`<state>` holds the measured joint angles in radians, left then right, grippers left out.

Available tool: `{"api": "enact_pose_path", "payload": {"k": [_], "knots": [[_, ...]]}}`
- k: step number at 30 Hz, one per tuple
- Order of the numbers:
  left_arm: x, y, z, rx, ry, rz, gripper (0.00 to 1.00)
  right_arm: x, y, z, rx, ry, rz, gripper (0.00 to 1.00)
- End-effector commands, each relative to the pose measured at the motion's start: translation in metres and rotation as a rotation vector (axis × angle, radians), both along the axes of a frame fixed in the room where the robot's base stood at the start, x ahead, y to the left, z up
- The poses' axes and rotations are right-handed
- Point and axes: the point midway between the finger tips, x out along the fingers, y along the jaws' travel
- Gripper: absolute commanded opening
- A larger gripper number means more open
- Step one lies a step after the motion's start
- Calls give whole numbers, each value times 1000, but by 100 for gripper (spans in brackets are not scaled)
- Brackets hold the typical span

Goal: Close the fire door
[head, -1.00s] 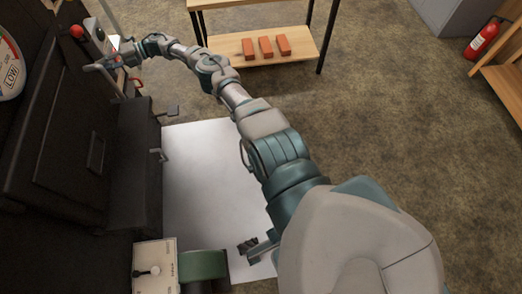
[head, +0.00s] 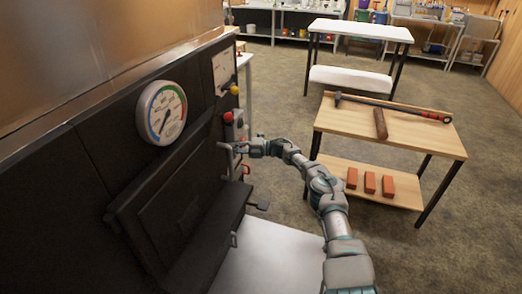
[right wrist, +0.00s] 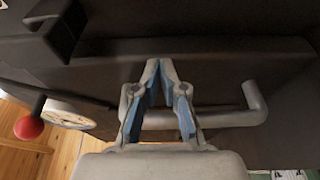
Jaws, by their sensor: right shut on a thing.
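The dark fire door (head: 160,208) is a slab with a raised panel on the black evaporator front, at left in the head view. I cannot tell how far open it stands. A grey metal bar handle (right wrist: 230,118) lies across the right wrist view, and its end shows beside the gripper in the head view (head: 225,146). My right gripper (head: 242,149) reaches this handle at the far end of the door. In the right wrist view its fingers (right wrist: 155,68) are shut around the bar, with the tips close together beyond it. My left gripper is out of view.
A round gauge (head: 162,112) and red (head: 228,117) and yellow (head: 234,90) knobs sit on the evaporator front. A wooden bench (head: 340,118) with tools and several bricks stands right of my arm.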

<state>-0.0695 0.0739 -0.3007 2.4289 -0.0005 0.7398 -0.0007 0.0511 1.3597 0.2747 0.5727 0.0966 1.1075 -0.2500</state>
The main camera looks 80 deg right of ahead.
Motion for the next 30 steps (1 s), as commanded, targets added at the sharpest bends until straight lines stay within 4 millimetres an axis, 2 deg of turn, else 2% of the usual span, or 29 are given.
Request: {"api": "enact_pose_path", "payload": {"k": [8,19,24,30], "knots": [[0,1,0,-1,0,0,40,-30,-4,-5,1,11,-8,0],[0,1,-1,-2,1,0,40,-97,-11,-7,3,14,-20,0],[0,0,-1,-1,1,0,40,-109,-12,-8,4,15,-21,0],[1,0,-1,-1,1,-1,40,-111,-12,-8,4,15,-20,0]]}}
